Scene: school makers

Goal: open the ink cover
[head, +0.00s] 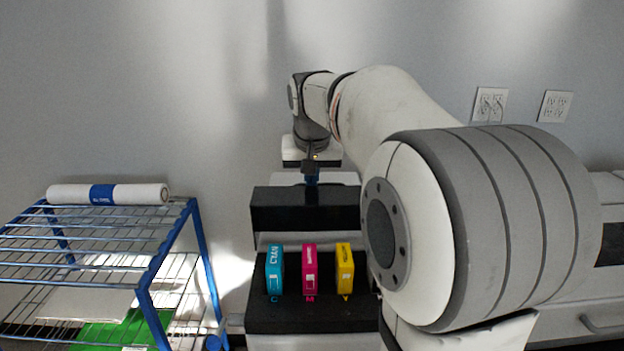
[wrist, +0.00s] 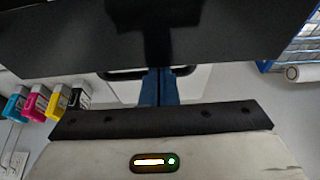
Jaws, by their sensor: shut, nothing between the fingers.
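The ink cover (head: 303,210) is a wide black panel above the cartridges, and its front faces me in the head view. Below it, cyan (head: 274,270), magenta (head: 309,268) and yellow (head: 345,268) ink cartridges stand exposed in a black bay (head: 290,318). My gripper (head: 311,180) points down at the cover's top edge, its fingertips partly hidden. In the wrist view my blue fingers (wrist: 157,84) are shut and empty. They reach towards a large black panel (wrist: 225,35), probably the cover, with a thin dark bar (wrist: 118,75) beside them. I cannot tell whether they touch.
A blue wire rack (head: 150,270) stands at the left with a white roll (head: 135,194) on top. Wall outlets (head: 489,104) are at the right. My arm hides the bay's right end in the head view; a black cartridge (wrist: 80,97) shows in the wrist view.

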